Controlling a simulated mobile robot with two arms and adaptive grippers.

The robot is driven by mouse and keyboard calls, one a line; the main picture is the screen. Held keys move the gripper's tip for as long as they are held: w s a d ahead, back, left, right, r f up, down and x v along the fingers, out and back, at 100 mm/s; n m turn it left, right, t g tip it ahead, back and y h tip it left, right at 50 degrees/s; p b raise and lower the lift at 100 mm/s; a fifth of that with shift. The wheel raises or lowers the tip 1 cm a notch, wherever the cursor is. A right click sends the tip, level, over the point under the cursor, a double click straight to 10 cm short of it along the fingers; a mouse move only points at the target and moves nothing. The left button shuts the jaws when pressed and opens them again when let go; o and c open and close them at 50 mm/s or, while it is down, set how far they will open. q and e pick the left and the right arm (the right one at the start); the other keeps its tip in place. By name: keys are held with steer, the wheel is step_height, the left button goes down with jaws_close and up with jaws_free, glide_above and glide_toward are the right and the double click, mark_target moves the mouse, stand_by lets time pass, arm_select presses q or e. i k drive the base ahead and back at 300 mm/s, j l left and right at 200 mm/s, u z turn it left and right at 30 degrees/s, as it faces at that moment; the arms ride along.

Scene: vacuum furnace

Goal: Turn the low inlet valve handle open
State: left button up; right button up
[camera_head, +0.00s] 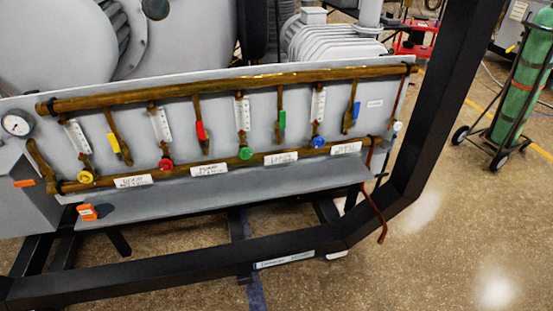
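Several lever valve handles hang on the copper pipes of a grey panel (225,100): yellow (114,144), red (200,131), green (282,120) and blue (356,110). Each lies roughly along its vertical pipe. Round knobs sit lower, under white flow gauges: yellow (86,177), red (166,164), green (245,153) and blue (318,142). White labels (133,181) on the lower copper pipe (225,162) are too small to read, so I cannot tell which handle is the low inlet. Neither of my grippers is in view.
A black frame (433,100) rises right of the panel and runs along the floor before it. A grey shelf (225,197) juts below the panel. A bent copper pipe (374,210) hangs at its right end. A green cylinder cart (522,90) stands right; floor between is clear.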

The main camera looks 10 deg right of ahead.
mark_target(20, 184)
steer(key=u, duration=1.4)
